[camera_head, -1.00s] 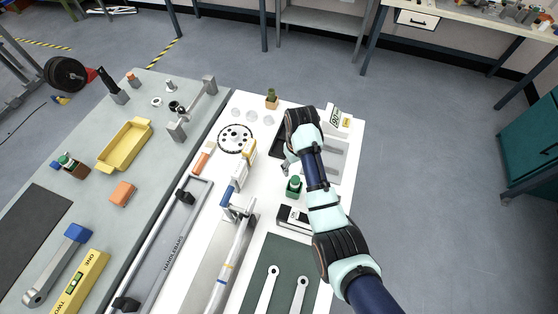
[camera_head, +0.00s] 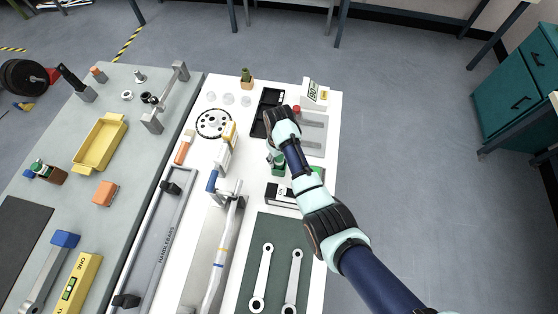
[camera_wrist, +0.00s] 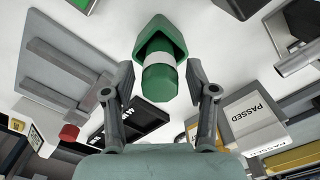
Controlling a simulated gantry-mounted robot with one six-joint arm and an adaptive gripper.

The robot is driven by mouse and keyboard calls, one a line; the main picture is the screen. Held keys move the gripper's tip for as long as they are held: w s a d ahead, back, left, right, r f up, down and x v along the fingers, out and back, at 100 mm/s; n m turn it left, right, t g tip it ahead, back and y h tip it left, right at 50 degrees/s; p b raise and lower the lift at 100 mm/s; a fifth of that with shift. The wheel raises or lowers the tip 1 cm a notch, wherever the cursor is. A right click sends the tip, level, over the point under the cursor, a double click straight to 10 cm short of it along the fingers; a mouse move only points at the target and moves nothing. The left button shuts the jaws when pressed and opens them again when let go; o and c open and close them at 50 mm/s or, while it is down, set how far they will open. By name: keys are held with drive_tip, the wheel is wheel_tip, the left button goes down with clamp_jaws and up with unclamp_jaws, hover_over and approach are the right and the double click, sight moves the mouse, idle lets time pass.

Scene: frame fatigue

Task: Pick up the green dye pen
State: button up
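The green dye pen (camera_wrist: 158,82), with a white band, stands in a green holder (camera_wrist: 160,32) in the wrist view. In the head view the green holder (camera_head: 278,169) is on the white table, partly hidden by my arm. My gripper (camera_wrist: 157,78) is open. Its two fingers are on either side of the pen's green end, with visible gaps. I cannot tell the exact depth between fingertips and pen.
A red-capped item (camera_wrist: 68,132) lies by a grey plate (camera_wrist: 65,62). A black tray (camera_head: 262,112) is behind. A white box marked PASSED (camera_wrist: 250,118) is near the right finger. A dark green mat (camera_head: 270,232) with wrenches lies in front.

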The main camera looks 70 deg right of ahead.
clamp_jaws()
drive_tip(key=shift+r, duration=0.15)
wheel_tip(320, 180, up, 20)
drive_tip(key=p, duration=0.8)
drive_tip(key=shift+p, duration=0.4)
